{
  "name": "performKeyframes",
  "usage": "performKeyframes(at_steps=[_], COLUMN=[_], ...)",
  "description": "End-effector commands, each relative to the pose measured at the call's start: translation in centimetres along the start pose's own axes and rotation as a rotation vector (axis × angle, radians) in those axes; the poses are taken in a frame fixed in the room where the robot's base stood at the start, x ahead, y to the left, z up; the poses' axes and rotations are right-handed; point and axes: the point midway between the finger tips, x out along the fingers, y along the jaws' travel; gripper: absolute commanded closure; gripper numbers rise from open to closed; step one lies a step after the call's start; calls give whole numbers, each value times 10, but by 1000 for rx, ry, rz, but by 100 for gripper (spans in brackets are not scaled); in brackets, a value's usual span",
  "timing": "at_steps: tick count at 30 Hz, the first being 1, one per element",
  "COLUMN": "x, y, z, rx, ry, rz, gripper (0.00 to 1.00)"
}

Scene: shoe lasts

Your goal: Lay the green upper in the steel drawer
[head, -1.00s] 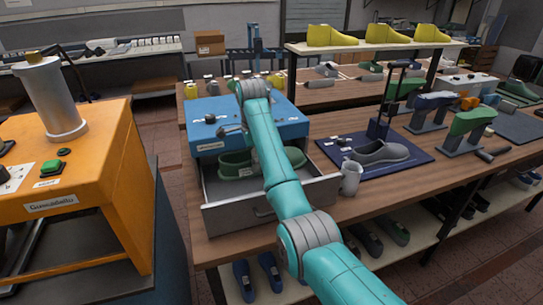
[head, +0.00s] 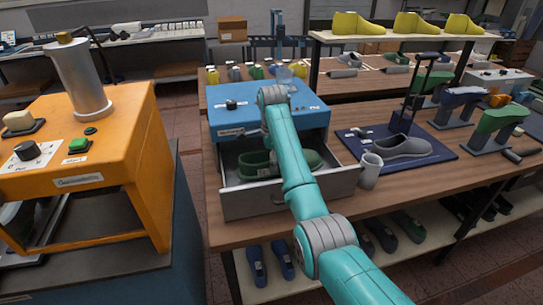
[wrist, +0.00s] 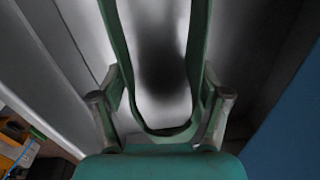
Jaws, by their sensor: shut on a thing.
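The green upper (head: 256,164) is within the open steel drawer (head: 250,203), below its rim in the head view. I cannot tell whether it touches the drawer floor. In the wrist view the upper (wrist: 122,58) is a long green loop, open in the middle, with the grey drawer floor showing through. My gripper (wrist: 160,112) is shut on the near end of the upper, one grey finger at each side. In the head view my arm hides the gripper and part of the upper.
The blue cabinet (head: 235,101) stands directly behind the drawer. A grey mug (head: 370,172) stands close to the drawer's right side. A grey shoe (head: 404,146) lies on a dark blue mat further right. The orange machine (head: 130,120) stands to the left.

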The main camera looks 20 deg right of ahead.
Motion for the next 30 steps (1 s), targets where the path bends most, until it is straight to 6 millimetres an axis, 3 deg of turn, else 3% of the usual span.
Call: performKeyframes(at_steps=[18,30], x=[35,41], y=[3,3], z=[0,0], rx=[-1,-2], ry=[1,1], rz=[0,-1], gripper=[62,62])
